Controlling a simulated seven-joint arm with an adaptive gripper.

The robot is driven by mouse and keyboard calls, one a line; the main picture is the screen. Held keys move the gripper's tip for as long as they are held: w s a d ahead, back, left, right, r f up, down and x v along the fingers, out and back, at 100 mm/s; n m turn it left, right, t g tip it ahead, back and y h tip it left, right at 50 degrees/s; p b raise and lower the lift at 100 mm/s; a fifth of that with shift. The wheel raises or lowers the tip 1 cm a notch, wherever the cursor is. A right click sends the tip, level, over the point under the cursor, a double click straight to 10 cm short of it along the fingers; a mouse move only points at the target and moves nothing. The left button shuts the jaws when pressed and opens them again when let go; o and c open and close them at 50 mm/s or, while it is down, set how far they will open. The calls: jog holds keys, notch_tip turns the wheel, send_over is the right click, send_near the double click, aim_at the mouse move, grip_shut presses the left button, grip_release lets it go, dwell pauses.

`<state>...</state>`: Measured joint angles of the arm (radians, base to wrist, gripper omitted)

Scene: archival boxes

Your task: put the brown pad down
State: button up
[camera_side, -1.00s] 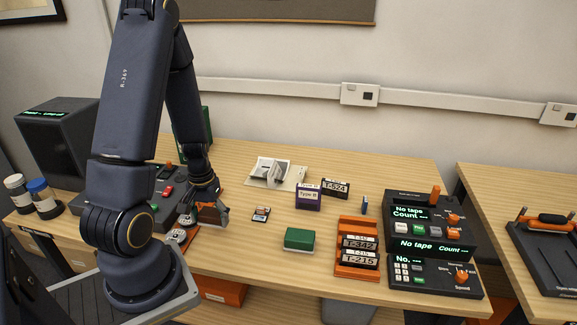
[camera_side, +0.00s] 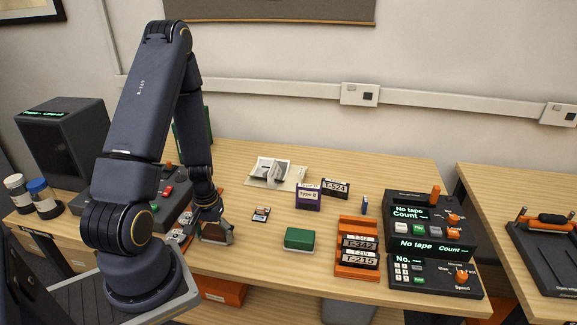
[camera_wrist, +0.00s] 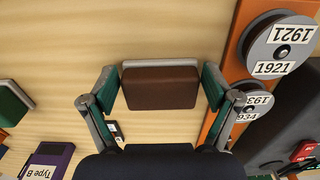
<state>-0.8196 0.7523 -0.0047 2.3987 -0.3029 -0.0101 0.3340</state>
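The brown pad (camera_wrist: 160,88) has a pale grey edge strip and lies in the middle of the wrist view. In the side view the pad (camera_side: 215,234) is low at the left part of the desk, near its front edge, and appears to rest on the wood. My gripper (camera_wrist: 160,87) is open around it, with one teal-lined finger on each side and a narrow gap between each finger and the pad. In the side view my gripper (camera_side: 210,220) is directly over the pad and partly hides it.
An orange rack (camera_wrist: 240,50) with labelled reels stands close to the right in the wrist view.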

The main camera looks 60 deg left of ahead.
aim_at(214, 233)
jog(key=shift+o, duration=0.6)
jog(key=shift+r, duration=0.1)
notch_tip(214, 233, up, 12)
jog(key=w+d+r+m+t, duration=0.2)
jog(key=w+d+r+m, duration=0.3)
jog(key=d+r, duration=0.4)
jog(key=s+d+r+m+t, duration=0.3)
jog(key=d+r+m, duration=0.1)
jog(key=d+r, duration=0.6)
notch_tip(214, 233, up, 2)
jog(key=shift+d+r+t, duration=0.15)
jog(key=shift+r+t, duration=0.05)
jog(key=shift+t, duration=0.1)
